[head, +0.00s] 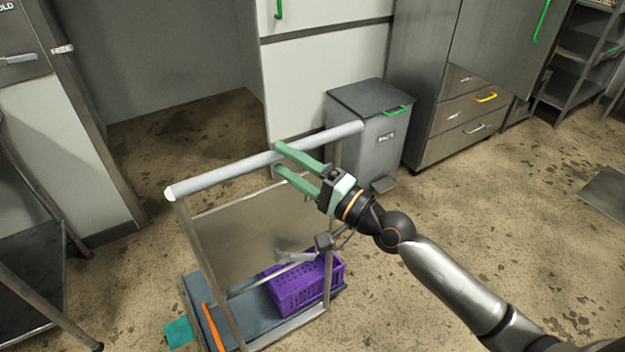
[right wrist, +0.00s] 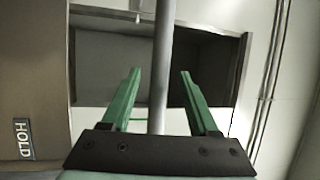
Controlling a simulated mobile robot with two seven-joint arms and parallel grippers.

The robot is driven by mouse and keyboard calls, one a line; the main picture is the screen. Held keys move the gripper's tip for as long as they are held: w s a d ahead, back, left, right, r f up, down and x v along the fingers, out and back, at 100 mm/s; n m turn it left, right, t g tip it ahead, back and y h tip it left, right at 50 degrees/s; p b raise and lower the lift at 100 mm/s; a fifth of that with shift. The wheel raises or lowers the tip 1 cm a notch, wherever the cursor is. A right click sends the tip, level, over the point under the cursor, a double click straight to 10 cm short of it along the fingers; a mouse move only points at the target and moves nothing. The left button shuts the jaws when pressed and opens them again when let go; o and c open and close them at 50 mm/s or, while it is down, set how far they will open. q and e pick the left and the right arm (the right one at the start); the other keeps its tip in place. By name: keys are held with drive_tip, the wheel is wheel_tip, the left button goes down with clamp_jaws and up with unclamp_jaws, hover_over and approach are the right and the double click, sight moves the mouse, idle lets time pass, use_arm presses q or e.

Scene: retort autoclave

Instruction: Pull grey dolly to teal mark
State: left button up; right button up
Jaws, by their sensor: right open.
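The grey dolly (head: 255,302) stands on the floor, with a pale push handle (head: 225,175) across the top of its upright frame. The teal mark (head: 178,333) shows on the floor at the dolly's lower left, partly cut off by the dolly. My right gripper (head: 277,158) is open at the handle, its green fingertips on either side of the bar in the head view. In the right wrist view the bar (right wrist: 161,70) runs upright between the two open fingers, with gaps at both sides. My left gripper is not in view.
A purple crate (head: 305,283) sits on the dolly deck. A grey bin (head: 370,135) stands close behind the handle's right end. A dark table or cart (head: 30,255) stands at the left. Stained floor at the right is mostly open, before a drawer cabinet (head: 465,110).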

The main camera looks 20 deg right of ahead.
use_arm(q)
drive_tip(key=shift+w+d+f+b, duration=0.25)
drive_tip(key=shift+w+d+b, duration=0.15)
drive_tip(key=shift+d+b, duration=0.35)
use_arm(e)
drive_tip(key=v, duration=0.6)
drive_tip(key=shift+s, duration=0.2)
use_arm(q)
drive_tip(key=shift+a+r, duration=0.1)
use_arm(e)
drive_tip(key=shift+d+f, duration=0.1)
use_arm(q)
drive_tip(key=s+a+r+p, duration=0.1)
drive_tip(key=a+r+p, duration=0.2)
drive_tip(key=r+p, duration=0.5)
drive_tip(key=p, duration=0.3)
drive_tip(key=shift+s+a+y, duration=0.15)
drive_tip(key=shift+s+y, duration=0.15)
use_arm(e)
drive_tip(key=s+f+n+g+h, duration=0.3)
drive_tip(key=s+f+n, duration=0.3)
drive_tip(key=s+f, duration=0.3)
drive_tip(key=s+f+n+g+h, duration=0.4)
drive_tip(key=s+f, duration=0.5)
drive_tip(key=f, duration=0.7)
drive_tip(key=n+h, duration=0.2)
drive_tip(key=shift+s+n, duration=0.2)
drive_tip(key=shift+n, duration=0.1)
